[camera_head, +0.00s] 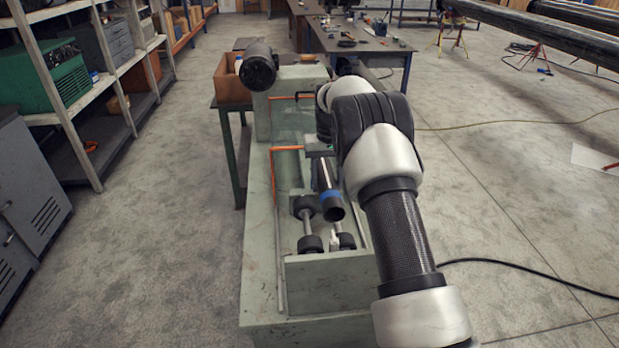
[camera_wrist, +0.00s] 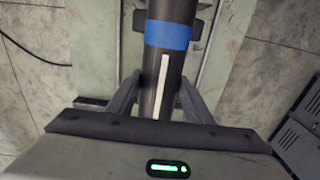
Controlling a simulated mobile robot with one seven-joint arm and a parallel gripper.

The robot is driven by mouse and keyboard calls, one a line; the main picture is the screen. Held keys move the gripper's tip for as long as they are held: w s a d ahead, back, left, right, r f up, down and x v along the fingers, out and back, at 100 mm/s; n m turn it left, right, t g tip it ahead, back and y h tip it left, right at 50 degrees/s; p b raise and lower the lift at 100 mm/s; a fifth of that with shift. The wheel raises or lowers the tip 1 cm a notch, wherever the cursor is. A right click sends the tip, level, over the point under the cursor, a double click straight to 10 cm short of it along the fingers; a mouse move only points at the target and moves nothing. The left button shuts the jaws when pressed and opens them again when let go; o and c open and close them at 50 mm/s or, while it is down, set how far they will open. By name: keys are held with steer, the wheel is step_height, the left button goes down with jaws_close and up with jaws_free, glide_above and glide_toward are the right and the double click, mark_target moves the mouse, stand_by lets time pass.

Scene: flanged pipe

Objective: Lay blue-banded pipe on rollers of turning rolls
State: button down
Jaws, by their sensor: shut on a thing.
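The dark blue-banded pipe (camera_head: 331,195) slants toward the viewer in the head view, its open near end low and its far part hidden behind my gripper. In the wrist view the pipe (camera_wrist: 168,35) runs between the fingers, with a white strip below the blue band. My gripper (camera_wrist: 160,100) is shut on it; in the head view my gripper (camera_head: 319,150) is partly hidden by my arm. The turning rolls' black rollers (camera_head: 311,243) sit in a pale green frame (camera_head: 330,283). The pipe overlaps the right-hand rollers in the picture; I cannot tell whether it touches them.
A black round-ended part (camera_head: 258,68) tops the machine's far block. Orange bars (camera_head: 275,175) stand along the frame's left side. A workbench (camera_head: 360,42) is behind, and shelves (camera_head: 75,70) and a grey cabinet (camera_head: 30,200) are at left. The floor on the right is mostly clear.

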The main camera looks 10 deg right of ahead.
steer(key=shift+w+a+f, duration=0.45)
steer(key=shift+w, duration=0.05)
steer(key=shift+s+d+f+b, duration=0.1)
steer(key=shift+f+b, duration=0.5)
steer(key=shift+f, duration=0.05)
step_height(320, 180, down, 10)
steer(key=b, duration=0.5)
steer(key=shift+b, duration=0.4)
steer(key=c, duration=0.8)
jaws_free()
steer(key=shift+o, duration=1.1)
steer(key=shift+f, duration=0.15)
steer(key=o, duration=0.6)
steer(key=shift+c, duration=0.2)
